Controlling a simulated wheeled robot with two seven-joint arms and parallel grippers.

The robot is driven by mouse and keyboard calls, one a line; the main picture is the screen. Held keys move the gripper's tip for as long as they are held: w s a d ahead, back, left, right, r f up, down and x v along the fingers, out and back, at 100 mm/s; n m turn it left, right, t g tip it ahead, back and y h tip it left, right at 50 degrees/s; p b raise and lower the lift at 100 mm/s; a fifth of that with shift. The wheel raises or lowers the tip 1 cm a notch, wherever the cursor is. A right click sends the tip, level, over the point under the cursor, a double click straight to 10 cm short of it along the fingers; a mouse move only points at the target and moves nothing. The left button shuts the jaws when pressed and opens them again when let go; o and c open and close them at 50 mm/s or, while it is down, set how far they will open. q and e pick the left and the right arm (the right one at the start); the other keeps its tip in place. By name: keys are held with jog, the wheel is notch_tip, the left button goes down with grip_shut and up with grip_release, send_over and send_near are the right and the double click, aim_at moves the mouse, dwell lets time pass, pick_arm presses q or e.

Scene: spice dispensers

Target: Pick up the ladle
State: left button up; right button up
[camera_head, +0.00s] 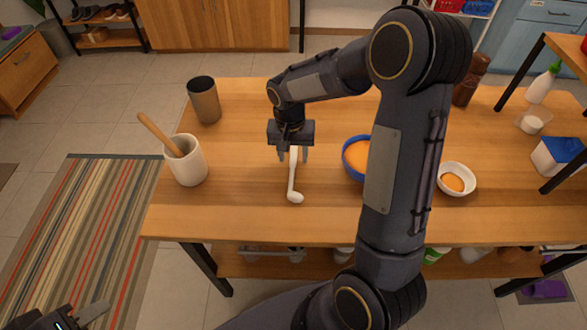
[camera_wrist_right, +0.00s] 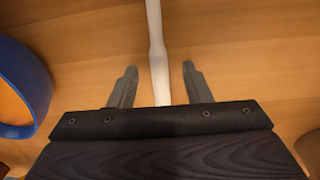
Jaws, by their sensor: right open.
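A white ladle (camera_head: 292,180) lies on the wooden table, its small bowl end toward the front edge. My right gripper (camera_head: 293,158) is open and points down over the ladle's handle. In the right wrist view the handle (camera_wrist_right: 155,40) runs between the two spread fingers of the gripper (camera_wrist_right: 159,68), with a gap on each side. The far end of the handle is hidden under the gripper. My left gripper (camera_head: 80,318) shows only partly at the bottom left corner, away from the table; its opening cannot be made out.
A blue bowl with orange contents (camera_head: 356,158) stands right of the ladle, partly behind my arm; its rim (camera_wrist_right: 36,75) shows in the wrist view. A white pot (camera_head: 189,168) with a wooden tool and a brown cup (camera_head: 204,101) stand left. A small white bowl (camera_head: 457,170) is further right.

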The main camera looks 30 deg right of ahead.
grip_shut()
jog(key=shift+r, duration=0.1)
dwell(0.3)
